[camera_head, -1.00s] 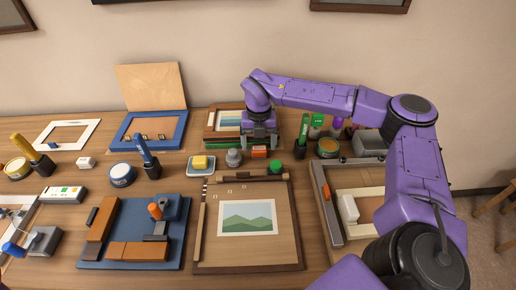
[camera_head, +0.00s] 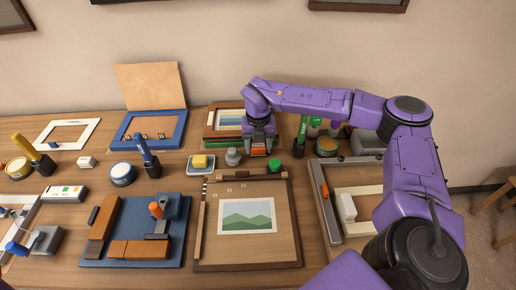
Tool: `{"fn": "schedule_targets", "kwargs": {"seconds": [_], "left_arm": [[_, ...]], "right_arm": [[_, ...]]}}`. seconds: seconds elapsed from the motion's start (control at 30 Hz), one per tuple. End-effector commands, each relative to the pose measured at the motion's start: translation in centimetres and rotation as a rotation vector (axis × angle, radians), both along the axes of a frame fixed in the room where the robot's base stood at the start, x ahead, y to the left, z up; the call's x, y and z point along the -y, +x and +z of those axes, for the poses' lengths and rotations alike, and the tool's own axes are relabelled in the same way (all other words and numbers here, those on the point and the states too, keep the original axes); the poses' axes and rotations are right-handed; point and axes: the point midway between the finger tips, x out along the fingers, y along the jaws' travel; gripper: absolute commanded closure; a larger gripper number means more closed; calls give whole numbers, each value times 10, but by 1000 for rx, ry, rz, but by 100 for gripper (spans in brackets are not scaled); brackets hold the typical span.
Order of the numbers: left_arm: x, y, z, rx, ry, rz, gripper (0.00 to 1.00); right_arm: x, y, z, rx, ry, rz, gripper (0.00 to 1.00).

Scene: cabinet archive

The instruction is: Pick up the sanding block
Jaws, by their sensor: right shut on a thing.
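The sanding block (camera_head: 259,142), small with an orange face, is between the fingers of my right gripper (camera_head: 258,150). The gripper points down and is shut on it, just in front of the stacked frames at the back middle. The fingers cover part of the block. I cannot tell whether its underside touches the table. My left gripper is not in view.
A grey round weight (camera_head: 233,157) and a yellow sponge in a dish (camera_head: 201,164) stand left of the gripper. A green-capped item (camera_head: 274,166) is close in front. Green bottles (camera_head: 302,130) and a tin (camera_head: 327,146) stand to the right.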

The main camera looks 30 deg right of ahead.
Motion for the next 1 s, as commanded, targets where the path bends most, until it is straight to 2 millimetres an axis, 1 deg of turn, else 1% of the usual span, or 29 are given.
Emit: {"fn": "schedule_targets", "kwargs": {"seconds": [0.13, 0.17, 0.33, 0.37, 0.4, 0.5, 0.6, 0.7, 0.83, 1.0], "left_arm": [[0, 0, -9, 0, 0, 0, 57], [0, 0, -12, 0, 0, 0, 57], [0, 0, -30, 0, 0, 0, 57], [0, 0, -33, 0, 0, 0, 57], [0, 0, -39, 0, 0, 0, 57], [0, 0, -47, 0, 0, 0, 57], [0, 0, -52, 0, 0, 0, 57], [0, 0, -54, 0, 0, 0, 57], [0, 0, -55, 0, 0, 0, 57], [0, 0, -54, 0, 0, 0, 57]], "right_arm": [[-1, -1, 26, 7, 2, 1, 74], [-3, -8, 31, 6, 1, 1, 74], [-14, -47, 78, 9, 0, 1, 74], [-16, -55, 83, 8, 0, 2, 74], [-20, -68, 86, 6, 1, 2, 74], [-28, -95, 99, 6, 0, 2, 74], [-34, -115, 110, 4, 0, 2, 74], [-38, -127, 117, 3, 1, 1, 74], [-40, -134, 121, 0, 0, 0, 74], [-40, -135, 122, 0, 0, 0, 74]]}}
